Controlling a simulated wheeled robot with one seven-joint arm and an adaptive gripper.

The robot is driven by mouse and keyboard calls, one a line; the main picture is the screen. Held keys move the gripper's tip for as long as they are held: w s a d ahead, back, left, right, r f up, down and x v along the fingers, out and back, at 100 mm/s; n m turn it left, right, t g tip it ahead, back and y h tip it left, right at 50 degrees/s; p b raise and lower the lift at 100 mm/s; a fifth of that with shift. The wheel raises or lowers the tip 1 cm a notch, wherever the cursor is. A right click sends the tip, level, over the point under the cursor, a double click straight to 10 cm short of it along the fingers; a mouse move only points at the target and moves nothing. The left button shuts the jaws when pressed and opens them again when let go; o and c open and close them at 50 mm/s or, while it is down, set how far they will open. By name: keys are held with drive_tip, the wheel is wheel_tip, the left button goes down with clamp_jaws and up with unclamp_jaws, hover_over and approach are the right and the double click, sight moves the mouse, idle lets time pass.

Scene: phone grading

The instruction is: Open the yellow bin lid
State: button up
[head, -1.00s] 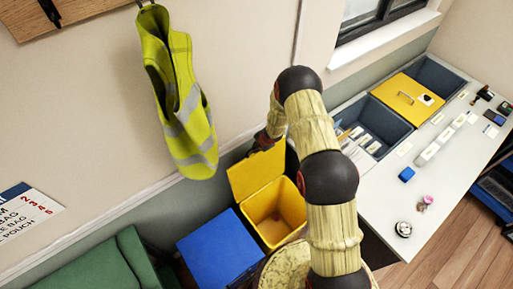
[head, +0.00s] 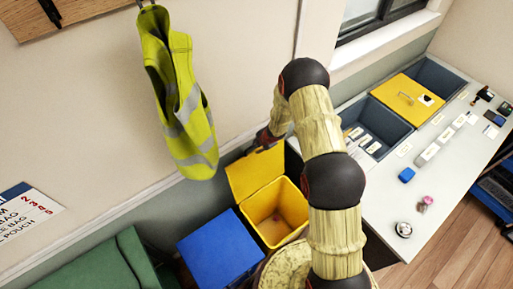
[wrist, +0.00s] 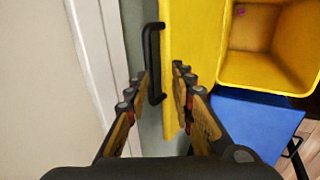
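The yellow bin (head: 277,213) stands on the floor by the wall, and its inside is visible. Its yellow lid (head: 255,172) stands raised at the wall side of the opening. In the wrist view the lid (wrist: 195,40) is left of the open bin (wrist: 268,68), with a black bar handle (wrist: 153,60) on its wall-facing side. My gripper (wrist: 160,88) is open, its fingers apart on either side of the handle's lower part. In the head view my gripper (head: 262,141) is at the lid's top edge, partly hidden by my arm.
A blue-lidded bin (head: 220,248) stands beside the yellow one. A green bin (head: 110,268) is at lower left. A hi-vis vest (head: 182,100) hangs on the wall nearby. A white table (head: 395,190) with small items is on the right.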

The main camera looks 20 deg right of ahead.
drive_tip(key=v, duration=0.8)
drive_tip(key=shift+r, duration=0.25)
drive_tip(key=shift+s, duration=0.1)
